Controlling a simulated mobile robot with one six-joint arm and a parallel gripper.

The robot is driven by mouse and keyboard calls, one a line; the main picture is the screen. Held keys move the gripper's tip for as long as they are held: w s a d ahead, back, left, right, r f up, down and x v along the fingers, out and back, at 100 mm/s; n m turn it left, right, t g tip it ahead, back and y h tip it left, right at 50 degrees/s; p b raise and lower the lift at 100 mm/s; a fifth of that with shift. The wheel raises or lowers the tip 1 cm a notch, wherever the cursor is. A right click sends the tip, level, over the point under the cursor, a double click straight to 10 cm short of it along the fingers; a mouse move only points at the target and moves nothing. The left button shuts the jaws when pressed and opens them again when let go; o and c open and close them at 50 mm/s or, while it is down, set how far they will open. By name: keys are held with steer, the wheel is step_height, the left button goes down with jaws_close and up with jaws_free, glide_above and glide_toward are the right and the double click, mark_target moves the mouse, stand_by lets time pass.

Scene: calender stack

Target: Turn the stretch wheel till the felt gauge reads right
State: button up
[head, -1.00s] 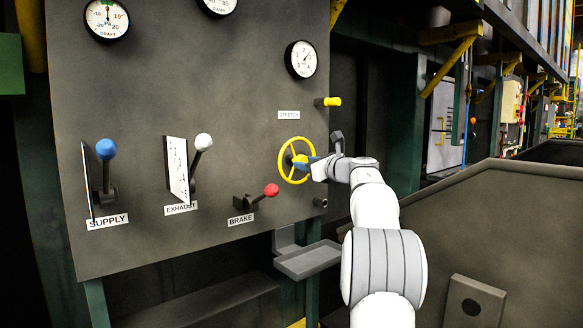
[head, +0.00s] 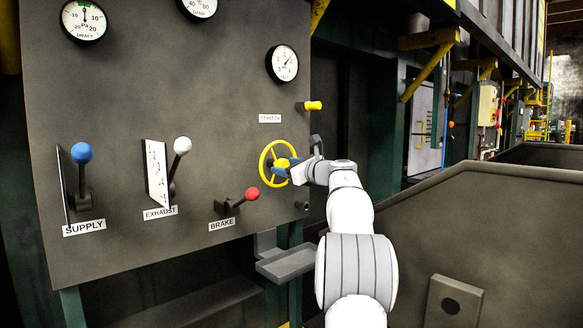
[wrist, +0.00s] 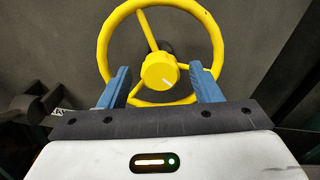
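The yellow stretch wheel (head: 265,158) is mounted on the dark panel under the "STRETCH" label (head: 270,118). In the wrist view the wheel (wrist: 103,50) fills the upper middle, with its round hub (wrist: 158,72) and spokes showing. My gripper (wrist: 160,68) has its two blue fingers wide apart, one each side of the hub, overlapping the lower part of the wheel. I cannot tell whether they touch it. In the head view my gripper (head: 284,169) is at the wheel. A white round gauge (head: 282,63) above has its needle pointing up and right; its lettering is too small to read.
A yellow knob (head: 313,106) sticks out above and right of the wheel. A red-knobbed brake lever (head: 251,195) is close at its lower left. Exhaust (head: 182,146) and supply (head: 81,153) levers stand further left. A grey tray (head: 287,264) juts out below.

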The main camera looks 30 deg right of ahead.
steer(key=s+d, duration=0.1)
steer(key=s, duration=0.6)
steer(key=shift+s, duration=0.4)
steer(key=shift+d, duration=0.1)
